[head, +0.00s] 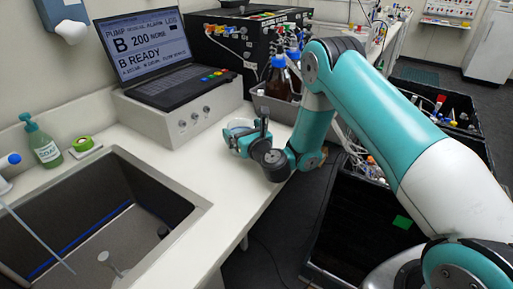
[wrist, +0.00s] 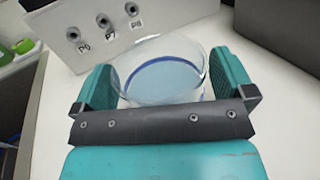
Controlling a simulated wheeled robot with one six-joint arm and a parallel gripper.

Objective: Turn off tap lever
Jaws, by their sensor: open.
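A blue-ended fitting (head: 13,159) shows at the left edge of the head view beside the sink (head: 180,222); it looks like part of the tap, and most of it is cut off. A thin pale-blue line (head: 38,239) slants from there into the basin; I cannot tell if it is spout or water. My gripper (wrist: 160,65) is open, low over the white counter, well right of the tap. A clear round vessel with a blue ring (wrist: 163,75) stands between its fingers; it also shows in the head view (head: 240,124). I cannot tell if the fingers touch it.
A grey control box (head: 185,115) with a laptop (head: 155,60) is behind my gripper. Brown bottles (head: 280,80) stand right of it. Counter between sink and gripper is clear.

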